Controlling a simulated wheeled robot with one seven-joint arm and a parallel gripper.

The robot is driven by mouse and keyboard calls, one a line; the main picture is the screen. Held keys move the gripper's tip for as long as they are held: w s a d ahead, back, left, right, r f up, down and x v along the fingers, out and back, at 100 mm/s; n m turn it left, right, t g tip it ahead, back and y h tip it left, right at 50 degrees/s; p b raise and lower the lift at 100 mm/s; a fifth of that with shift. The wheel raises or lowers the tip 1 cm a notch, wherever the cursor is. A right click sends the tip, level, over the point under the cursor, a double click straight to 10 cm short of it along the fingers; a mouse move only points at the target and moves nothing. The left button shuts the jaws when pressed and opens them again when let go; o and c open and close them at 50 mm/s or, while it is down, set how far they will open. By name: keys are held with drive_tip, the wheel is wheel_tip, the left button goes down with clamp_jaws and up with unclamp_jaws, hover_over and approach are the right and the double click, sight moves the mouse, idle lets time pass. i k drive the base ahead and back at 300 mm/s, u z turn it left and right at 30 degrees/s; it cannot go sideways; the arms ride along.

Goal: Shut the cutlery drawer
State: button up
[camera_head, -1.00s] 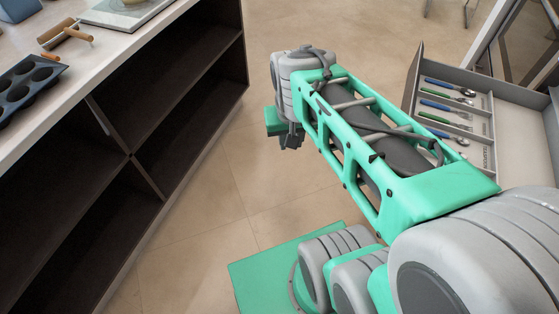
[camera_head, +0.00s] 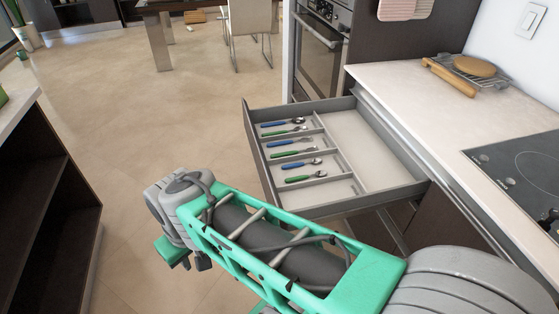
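The cutlery drawer (camera_head: 372,154) is pulled far out from under the right-hand counter. Its dark front panel (camera_head: 258,160) faces left into the room. Several spoons and forks with blue and green handles (camera_head: 290,152) lie in its left compartments; the wide right compartment is empty. My gripper (camera_head: 185,260) is at the lower left, in front of and left of the drawer, apart from it. Its fingers point down and are small and partly hidden by the arm, so I cannot tell their opening. My green arm crosses below the drawer's near side.
The pale counter (camera_head: 420,95) carries a rolling pin (camera_head: 447,78), a rack with a loaf, and a black hob (camera_head: 520,165). An oven (camera_head: 322,45) stands behind the drawer. A dark shelf unit (camera_head: 50,200) is at the left. The floor between is clear.

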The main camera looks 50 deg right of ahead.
sight(368, 171)
drive_tip(key=z, duration=0.9)
drive_tip(key=k, duration=0.9)
drive_tip(key=z, duration=0.1)
drive_tip(key=i, duration=0.3)
drive_tip(key=u, duration=2)
